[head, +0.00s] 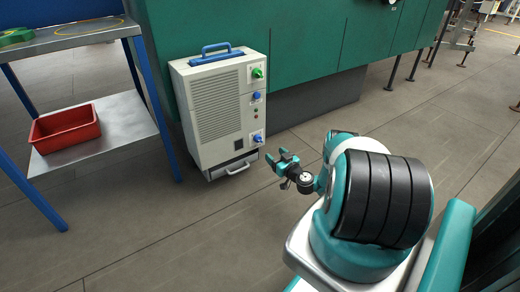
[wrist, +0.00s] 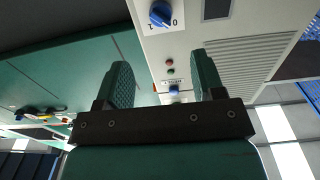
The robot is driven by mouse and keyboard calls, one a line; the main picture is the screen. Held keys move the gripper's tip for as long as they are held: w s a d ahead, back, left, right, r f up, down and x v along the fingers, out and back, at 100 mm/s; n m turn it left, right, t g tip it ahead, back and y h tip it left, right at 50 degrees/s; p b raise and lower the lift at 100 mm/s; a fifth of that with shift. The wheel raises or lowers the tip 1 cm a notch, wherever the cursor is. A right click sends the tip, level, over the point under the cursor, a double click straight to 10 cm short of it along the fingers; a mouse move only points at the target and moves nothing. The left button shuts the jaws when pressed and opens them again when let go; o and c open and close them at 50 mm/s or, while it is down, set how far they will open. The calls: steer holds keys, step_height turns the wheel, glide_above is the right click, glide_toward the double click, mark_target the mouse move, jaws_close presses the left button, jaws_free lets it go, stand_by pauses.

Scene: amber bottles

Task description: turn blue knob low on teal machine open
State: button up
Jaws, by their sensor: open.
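The low blue knob (head: 257,138) is on the front of a pale grey cabinet (head: 215,110) standing before the large teal machine (head: 290,45). In the wrist view, which looks upside down, the blue knob (wrist: 161,14) sits at the top edge on a white plate marked 0 and 1. Its grip ridge appears slanted there. My gripper (head: 280,158) is open and empty, in front of the cabinet, to the right of and slightly below the knob in the head view. In the wrist view its two teal fingers (wrist: 160,62) are apart from the knob.
Higher on the cabinet are another blue knob (head: 256,96) and a green knob (head: 257,73). A blue handle (head: 216,49) tops it; a drawer handle (head: 238,168) is low. At left stands a blue-legged shelf with a red bin (head: 65,128). The floor ahead is clear.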

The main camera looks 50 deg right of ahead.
mark_target(260, 141)
steer(key=b+x, duration=1.1)
steer(key=b, duration=0.5)
steer(key=shift+w, duration=0.35)
steer(key=c, duration=0.9)
